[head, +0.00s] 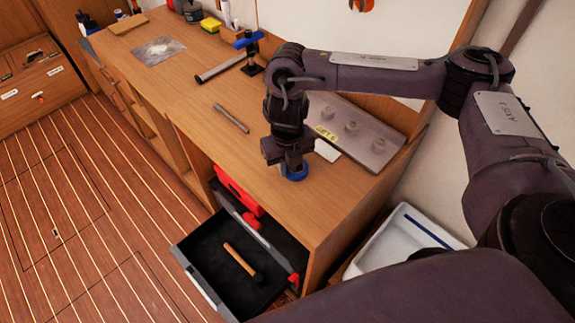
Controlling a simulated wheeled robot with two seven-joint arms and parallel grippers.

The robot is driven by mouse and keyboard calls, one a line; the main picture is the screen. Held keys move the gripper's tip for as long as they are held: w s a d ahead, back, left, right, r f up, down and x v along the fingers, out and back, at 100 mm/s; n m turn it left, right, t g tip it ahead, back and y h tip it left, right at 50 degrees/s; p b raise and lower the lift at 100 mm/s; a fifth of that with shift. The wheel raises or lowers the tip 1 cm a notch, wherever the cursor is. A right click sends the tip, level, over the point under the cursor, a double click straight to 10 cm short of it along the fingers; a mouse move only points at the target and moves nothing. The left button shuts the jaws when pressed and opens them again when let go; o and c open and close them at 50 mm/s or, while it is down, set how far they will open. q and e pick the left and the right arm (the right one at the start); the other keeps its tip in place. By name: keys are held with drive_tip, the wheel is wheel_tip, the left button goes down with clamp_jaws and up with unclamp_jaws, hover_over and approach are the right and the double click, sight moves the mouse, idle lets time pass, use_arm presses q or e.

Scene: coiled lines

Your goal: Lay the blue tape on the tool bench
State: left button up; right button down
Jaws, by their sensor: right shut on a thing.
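The blue tape (294,173) is a small blue roll at the fingertips of my right gripper (293,166). The gripper points down over the near part of the wooden tool bench (335,205) and is shut on the tape. The tape is at or just above the bench top, close to the front edge; I cannot tell whether it touches the wood. The fingers hide part of the roll. My left gripper is not in view.
A metal plate with knobs (366,146) lies behind the gripper. A grey rod (231,118) and a blue-handled clamp (250,68) lie farther left. Below, an open drawer (211,265) holds a wooden-handled hammer (240,260). A white bin (412,236) stands at right.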

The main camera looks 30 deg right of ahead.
drive_tip(key=shift+f, duration=0.1)
drive_tip(key=c, duration=1.4)
unclamp_jaws()
drive_tip(key=shift+c, duration=0.2)
drive_tip(key=shift+r, duration=0.4)
wheel_tip(320, 180, up, 12)
drive_tip(key=p, duration=0.1)
drive_tip(key=shift+f+p, duration=0.2)
drive_tip(key=shift+p, duration=0.2)
